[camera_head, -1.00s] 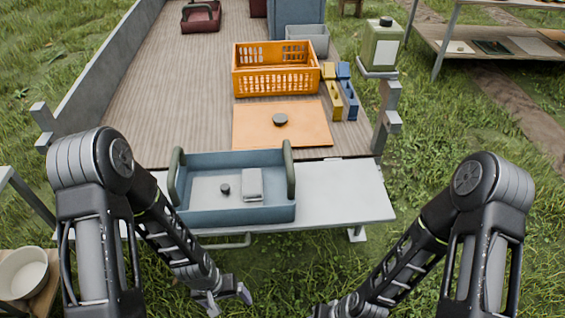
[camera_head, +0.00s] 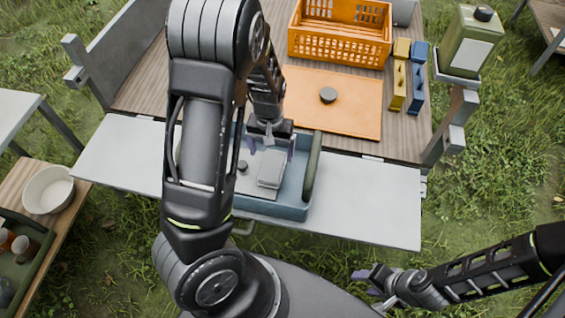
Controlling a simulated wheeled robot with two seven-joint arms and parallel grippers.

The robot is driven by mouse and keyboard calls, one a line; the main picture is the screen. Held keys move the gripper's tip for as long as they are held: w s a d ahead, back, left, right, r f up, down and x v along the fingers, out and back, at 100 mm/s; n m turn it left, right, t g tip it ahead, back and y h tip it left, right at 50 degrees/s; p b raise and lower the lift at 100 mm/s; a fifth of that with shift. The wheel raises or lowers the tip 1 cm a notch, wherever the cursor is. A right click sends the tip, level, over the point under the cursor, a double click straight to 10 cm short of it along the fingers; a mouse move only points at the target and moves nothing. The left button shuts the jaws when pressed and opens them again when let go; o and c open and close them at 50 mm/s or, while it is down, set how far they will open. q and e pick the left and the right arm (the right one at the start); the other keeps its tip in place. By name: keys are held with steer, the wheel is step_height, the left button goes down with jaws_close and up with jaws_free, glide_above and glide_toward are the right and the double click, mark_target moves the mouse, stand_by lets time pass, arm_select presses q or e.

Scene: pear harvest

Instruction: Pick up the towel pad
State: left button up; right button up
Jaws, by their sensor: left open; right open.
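The towel pad, a light grey folded rectangle (camera_head: 271,170), lies in the blue tray (camera_head: 268,208) on the white tailgate shelf. A small dark round knob-like item (camera_head: 243,165) lies to its left in the tray. My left gripper (camera_head: 271,146) is open over the tray, its fingers pointing down at the far end of the pad. I cannot tell whether the fingers touch the pad. My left arm hides the tray's left part. My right gripper (camera_head: 368,281) is open and empty, low over the grass at the lower right.
An orange crate (camera_head: 340,42), yellow and blue boxes and a green canister (camera_head: 470,42) stand farther back. A white bowl (camera_head: 48,190) sits at left. The shelf's right part (camera_head: 375,205) is clear.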

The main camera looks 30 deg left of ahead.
mark_target(272, 165)
arm_select(q)
steer(key=shift+w+f, duration=0.2)
steer(key=shift+w, duration=0.25)
steer(key=shift+s+r, duration=0.1)
steer(key=shift+s, duration=0.15)
steer(key=shift+w+f, duration=0.1)
steer(key=shift+f, duration=1.25)
steer(key=shift+f, duration=0.1)
steer(key=f, duration=0.5)
steer(key=shift+s, duration=0.25)
steer(key=shift+c, duration=0.5)
steer(key=c, duration=1.4)
